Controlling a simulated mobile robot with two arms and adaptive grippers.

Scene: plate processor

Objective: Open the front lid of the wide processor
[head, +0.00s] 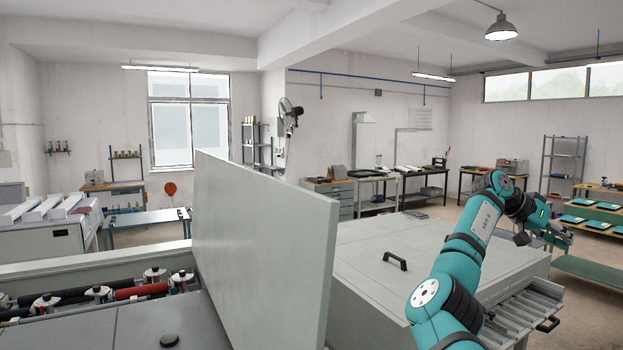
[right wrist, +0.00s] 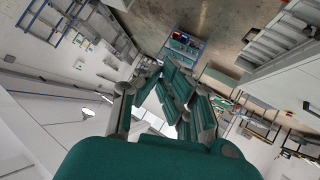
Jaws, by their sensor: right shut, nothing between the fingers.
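The wide processor is the large grey machine in the foreground of the head view. One grey lid panel (head: 265,245) stands upright above its body, beside exposed rollers (head: 110,292). To the right of that panel a flat grey lid (head: 440,240) lies closed, with a black handle (head: 395,261) on top. My right gripper (head: 560,235) is shut and empty, held in the air beyond the machine's right side, apart from the handle. In the right wrist view its fingers (right wrist: 165,85) show with nothing between them. My left gripper is not in view.
A slatted tray (head: 520,310) with a black handle (head: 548,324) sticks out at the machine's right end. A green bench with plates (head: 595,215) stands to the right. Workbenches line the back wall. Floor is open between them and the machine.

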